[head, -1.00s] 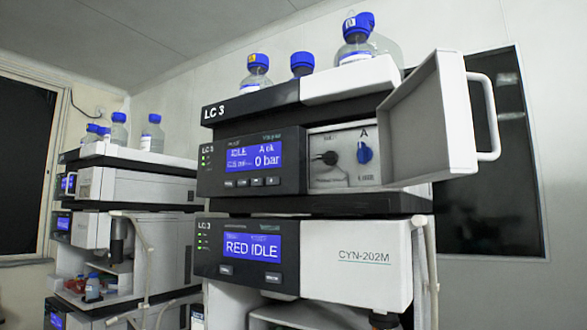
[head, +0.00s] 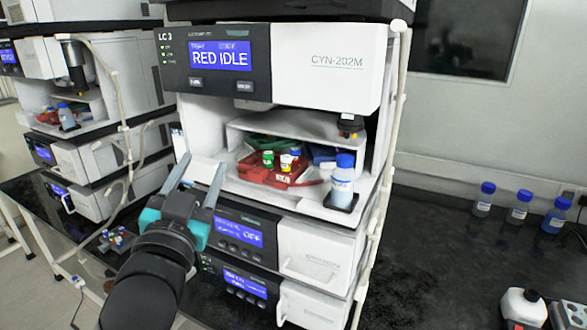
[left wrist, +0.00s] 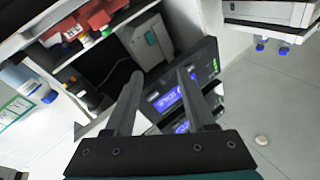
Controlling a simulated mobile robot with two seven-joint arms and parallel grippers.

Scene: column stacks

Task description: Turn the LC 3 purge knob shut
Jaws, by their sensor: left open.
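The purge knob is outside both current views. The LC 3 stack (head: 325,62) fills the middle of the head view; its module with the "RED IDLE" display (head: 220,57) is near the top. Only the underside of the pump module (head: 290,8) above it shows at the top edge. My left gripper (head: 199,170) is open and empty, in front of the stack's lower left, near the "OFF" display (head: 239,231). In the left wrist view my left gripper (left wrist: 160,78) has its fingers apart with nothing between them. My right gripper is not in view.
The open sampler bay holds a red tray (head: 272,172) with vials and a blue-capped bottle (head: 342,182). A white tube (head: 391,130) runs down the stack's right side. Another stack (head: 100,160) stands left. Several bottles (head: 520,205) stand right on the black bench (head: 430,260), with clear room between.

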